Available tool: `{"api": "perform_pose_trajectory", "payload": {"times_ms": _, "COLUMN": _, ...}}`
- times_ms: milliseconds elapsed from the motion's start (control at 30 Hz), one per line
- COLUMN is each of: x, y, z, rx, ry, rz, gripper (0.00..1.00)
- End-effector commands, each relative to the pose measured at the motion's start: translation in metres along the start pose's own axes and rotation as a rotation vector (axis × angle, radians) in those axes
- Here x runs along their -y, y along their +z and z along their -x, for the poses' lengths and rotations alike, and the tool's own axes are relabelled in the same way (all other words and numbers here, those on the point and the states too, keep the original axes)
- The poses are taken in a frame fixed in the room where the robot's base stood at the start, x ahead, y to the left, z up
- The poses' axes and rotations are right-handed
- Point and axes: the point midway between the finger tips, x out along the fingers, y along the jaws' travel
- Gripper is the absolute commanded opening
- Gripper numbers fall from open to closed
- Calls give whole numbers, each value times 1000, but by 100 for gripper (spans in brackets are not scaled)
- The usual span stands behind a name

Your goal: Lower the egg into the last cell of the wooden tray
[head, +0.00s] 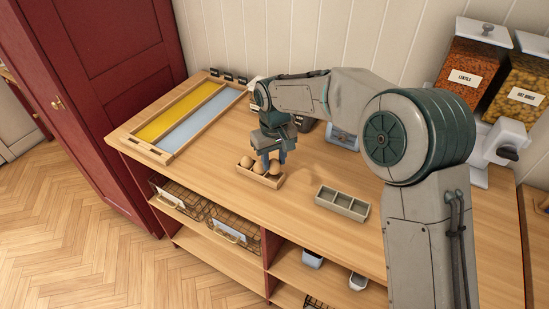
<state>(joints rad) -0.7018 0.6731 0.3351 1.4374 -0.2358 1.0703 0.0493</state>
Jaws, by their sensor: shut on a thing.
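The wooden tray (258,179) is a small, narrow tray on the wooden counter, below my gripper. Brown eggs show in it, one at its left end (246,162) and one near its middle (259,167). My gripper (273,161) points down over the tray's right end, with its blue fingers shut on an egg (274,167). That egg is at or just above the right-end cell; I cannot tell whether it touches the bottom. The fingers and the tray's front wall partly hide it.
An empty grey three-compartment tray (342,203) lies to the right on the counter. A wooden frame with yellow and blue panels (187,117) is at the back left. Food dispensers (469,70) stand at the back right. The counter in front of the wooden tray is clear.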

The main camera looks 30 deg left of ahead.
Motion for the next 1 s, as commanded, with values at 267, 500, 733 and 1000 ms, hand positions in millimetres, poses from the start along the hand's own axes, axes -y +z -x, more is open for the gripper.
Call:
{"api": "perform_pose_trajectory", "payload": {"times_ms": 267, "x": 0, "y": 0, "z": -5, "rx": 0, "ry": 0, "rz": 0, "gripper": 27}}
{"api": "perform_pose_trajectory", "payload": {"times_ms": 500, "x": 0, "y": 0, "z": -8, "rx": 0, "ry": 0, "rz": 0, "gripper": 27}}
{"api": "perform_pose_trajectory", "payload": {"times_ms": 733, "x": 0, "y": 0, "z": -12, "rx": 0, "ry": 0, "rz": 0, "gripper": 27}}
{"api": "perform_pose_trajectory", "payload": {"times_ms": 1000, "x": 0, "y": 0, "z": -16, "rx": 0, "ry": 0, "rz": 0, "gripper": 27}}
